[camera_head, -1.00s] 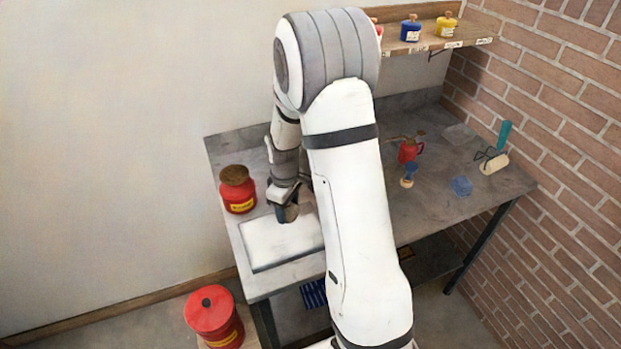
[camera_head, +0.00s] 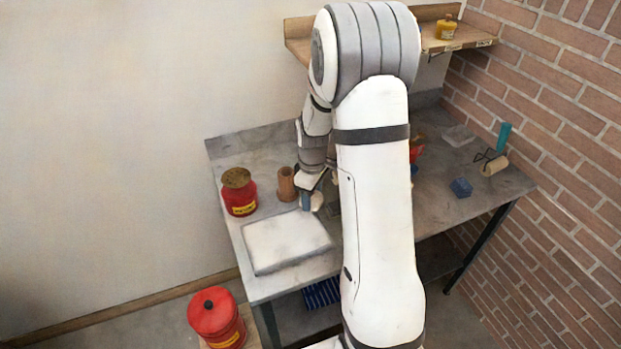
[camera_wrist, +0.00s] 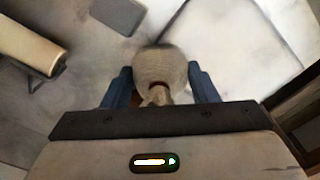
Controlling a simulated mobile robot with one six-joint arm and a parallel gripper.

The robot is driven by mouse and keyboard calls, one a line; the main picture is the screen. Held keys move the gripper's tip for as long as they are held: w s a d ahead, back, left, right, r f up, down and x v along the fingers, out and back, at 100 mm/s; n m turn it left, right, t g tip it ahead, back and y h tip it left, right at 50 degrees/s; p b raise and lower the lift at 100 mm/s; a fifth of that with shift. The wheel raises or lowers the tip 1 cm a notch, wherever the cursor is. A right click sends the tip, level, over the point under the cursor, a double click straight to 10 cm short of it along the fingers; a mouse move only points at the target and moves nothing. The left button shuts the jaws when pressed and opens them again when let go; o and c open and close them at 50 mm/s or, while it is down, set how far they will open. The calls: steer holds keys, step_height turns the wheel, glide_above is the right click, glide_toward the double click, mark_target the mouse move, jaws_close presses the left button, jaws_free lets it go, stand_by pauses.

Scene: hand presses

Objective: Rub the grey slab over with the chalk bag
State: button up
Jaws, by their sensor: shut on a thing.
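My gripper (camera_head: 311,200) is shut on the chalk bag, a pale rounded cloth bag (camera_wrist: 160,68) with a dark red tie at its neck. The blue fingers stand on both sides of its neck in the wrist view. In the head view a bit of the bag (camera_head: 318,201) shows beside the fingers, at the far right corner of the slab. The slab (camera_head: 288,243) lies flat at the front left of the table, and its top looks mostly whitish with greyer edges. I cannot tell whether the bag touches it.
A red jar (camera_head: 239,193) stands left behind the slab, and a brown cylinder (camera_head: 286,184) stands just behind it. A blue block (camera_head: 461,187) and a roller (camera_head: 494,165) lie at the table's right. A red bin (camera_head: 216,317) stands below at the left.

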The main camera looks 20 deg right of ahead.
steer(key=shift+r+p, duration=1.25)
steer(key=shift+r, duration=1.1)
steer(key=shift+f, duration=0.1)
